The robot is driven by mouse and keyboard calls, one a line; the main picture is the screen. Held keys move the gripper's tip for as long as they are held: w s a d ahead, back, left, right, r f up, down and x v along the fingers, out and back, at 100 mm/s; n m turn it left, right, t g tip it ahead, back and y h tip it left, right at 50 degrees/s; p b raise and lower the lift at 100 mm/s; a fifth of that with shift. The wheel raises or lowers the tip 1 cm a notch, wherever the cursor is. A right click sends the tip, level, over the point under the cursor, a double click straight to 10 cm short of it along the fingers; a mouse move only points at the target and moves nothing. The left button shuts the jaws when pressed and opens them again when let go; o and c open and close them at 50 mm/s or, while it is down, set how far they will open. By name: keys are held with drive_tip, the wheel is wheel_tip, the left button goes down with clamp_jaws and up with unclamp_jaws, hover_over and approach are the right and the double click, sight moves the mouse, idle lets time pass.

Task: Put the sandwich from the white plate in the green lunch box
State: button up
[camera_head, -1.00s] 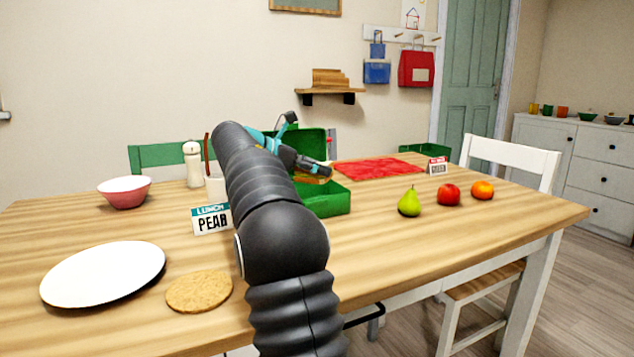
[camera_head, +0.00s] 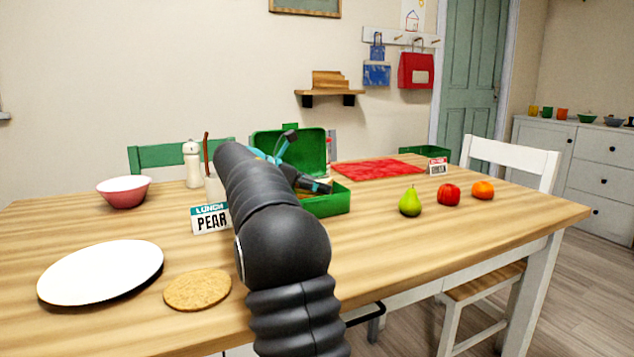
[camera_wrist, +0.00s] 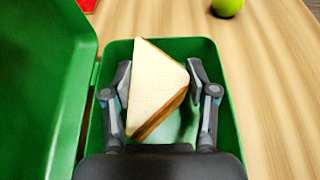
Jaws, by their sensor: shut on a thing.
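The green lunch box (camera_head: 335,205) stands open on the table with its lid (camera_head: 303,150) raised behind it. My gripper (camera_head: 325,188) is lowered at the box, partly hidden by my arm. In the wrist view, my gripper (camera_wrist: 160,98) is shut on the sandwich (camera_wrist: 155,85), a white bread triangle with a brown crust edge. The sandwich is between the fingers and within the outline of the box (camera_wrist: 232,120). I cannot tell whether it touches the box floor. The white plate (camera_head: 100,272) at the front left is empty.
A lunch sign reading PEAR (camera_head: 211,218) stands left of the box. A pear (camera_head: 410,202), a red apple (camera_head: 448,195) and an orange (camera_head: 483,190) lie to the right. A cork mat (camera_head: 197,290) and a pink bowl (camera_head: 124,192) are on the left. The front right tabletop is clear.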

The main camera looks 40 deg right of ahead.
drive_tip(key=o, duration=0.7)
drive_tip(key=shift+c, duration=0.2)
drive_tip(key=shift+r, duration=0.1)
drive_tip(key=shift+r, duration=0.3)
drive_tip(key=p+v, duration=0.2)
drive_tip(key=v, duration=1)
drive_tip(key=shift+p, duration=0.3)
drive_tip(key=shift+r, duration=0.15)
